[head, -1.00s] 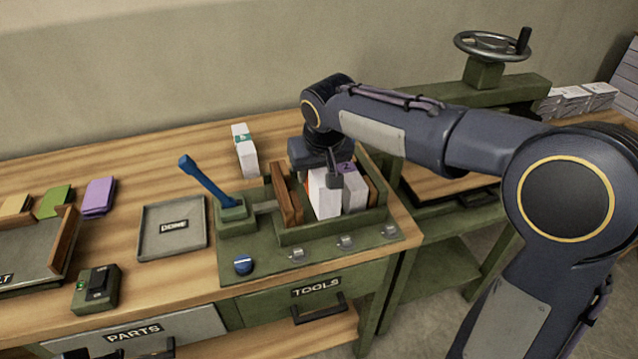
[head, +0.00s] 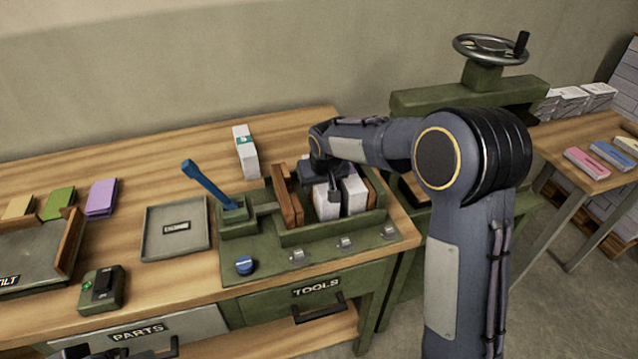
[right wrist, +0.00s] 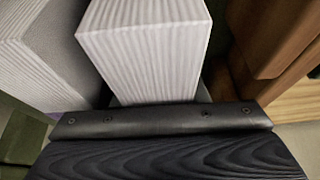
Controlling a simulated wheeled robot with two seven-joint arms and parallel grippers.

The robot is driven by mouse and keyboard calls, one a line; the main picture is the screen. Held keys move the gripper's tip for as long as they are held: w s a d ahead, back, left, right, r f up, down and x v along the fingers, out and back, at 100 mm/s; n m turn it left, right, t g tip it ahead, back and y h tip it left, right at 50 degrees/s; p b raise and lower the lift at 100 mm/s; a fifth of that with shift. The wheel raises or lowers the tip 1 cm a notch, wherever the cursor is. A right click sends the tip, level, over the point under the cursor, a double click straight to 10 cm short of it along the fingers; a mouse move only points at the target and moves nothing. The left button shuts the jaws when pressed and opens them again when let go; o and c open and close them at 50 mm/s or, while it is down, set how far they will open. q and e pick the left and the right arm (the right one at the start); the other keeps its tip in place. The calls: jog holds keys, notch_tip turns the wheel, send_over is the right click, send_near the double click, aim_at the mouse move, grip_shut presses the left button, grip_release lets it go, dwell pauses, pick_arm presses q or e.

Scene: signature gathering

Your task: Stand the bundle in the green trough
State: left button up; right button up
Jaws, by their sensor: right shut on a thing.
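The green trough (head: 335,231) stands at the right end of the workbench. My right gripper (head: 328,188) is down at the trough, shut on a white bundle (head: 325,207). The held bundle is upright inside the trough, its lower end hidden by the front wall. A second white bundle (head: 355,194) stands close to its right. Brown wooden dividers (head: 286,196) stand to its left. The right wrist view shows the held bundle (right wrist: 145,45) in the middle, the other bundle (right wrist: 38,55) at left and brown wood (right wrist: 275,40) at right.
A blue lever (head: 208,184) rises left of the trough. A white bundle with a green band (head: 246,152) stands behind the lever. A grey tray (head: 150,250), a switch box (head: 102,290) and coloured pads (head: 101,198) lie farther left. A handwheel press (head: 480,85) stands behind my right arm.

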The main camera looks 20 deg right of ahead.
jog(key=o, duration=0.9)
jog(key=shift+f, duration=0.15)
jog(key=shift+o, duration=0.2)
